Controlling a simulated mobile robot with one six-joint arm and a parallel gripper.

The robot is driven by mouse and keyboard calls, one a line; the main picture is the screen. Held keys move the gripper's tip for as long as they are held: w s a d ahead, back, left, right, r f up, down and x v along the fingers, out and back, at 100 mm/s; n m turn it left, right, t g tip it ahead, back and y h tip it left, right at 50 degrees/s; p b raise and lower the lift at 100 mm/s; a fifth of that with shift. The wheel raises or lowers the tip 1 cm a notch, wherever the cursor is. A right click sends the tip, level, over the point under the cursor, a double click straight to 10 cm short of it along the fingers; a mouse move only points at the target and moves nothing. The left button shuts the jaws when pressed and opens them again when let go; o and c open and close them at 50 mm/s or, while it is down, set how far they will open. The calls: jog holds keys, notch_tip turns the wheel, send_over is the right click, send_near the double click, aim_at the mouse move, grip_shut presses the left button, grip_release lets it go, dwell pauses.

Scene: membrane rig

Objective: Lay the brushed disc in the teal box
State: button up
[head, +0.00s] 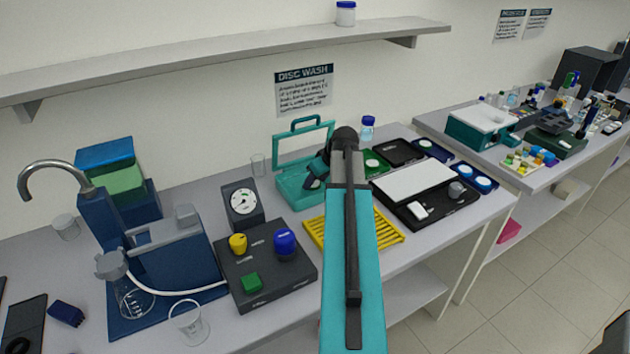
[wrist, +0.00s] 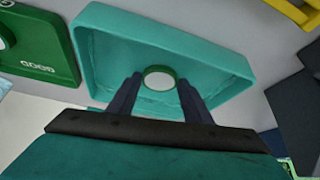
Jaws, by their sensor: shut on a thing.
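The teal box (head: 290,192) stands open against the wall in the head view, its framed lid raised behind it. Its hollow inside and walls (wrist: 225,72) fill the upper middle of the wrist view. My gripper (head: 314,180) is over the box, and its dark fingers (wrist: 160,85) point into it. They are shut on a small round disc (wrist: 160,80) with a pale face and a green rim. The disc appears within the box's outline; I cannot tell whether it touches the floor. My arm hides part of the box in the head view, and the disc cannot be made out there.
Right of the box are a green tray (head: 384,170) holding a white disc, a black tray (head: 400,150) and blue trays with discs. A yellow rack (head: 316,232) lies in front. A dark control block (head: 262,275) and a dial gauge (head: 242,203) stand left. A shelf (head: 200,52) hangs above.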

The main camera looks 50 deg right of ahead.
jog(key=shift+f, duration=0.2)
jog(key=o, duration=1)
jog(key=shift+r, duration=0.1)
jog(key=shift+r, duration=0.1)
jog(key=shift+b+v, duration=1.2)
jog(key=shift+v, duration=4.8)
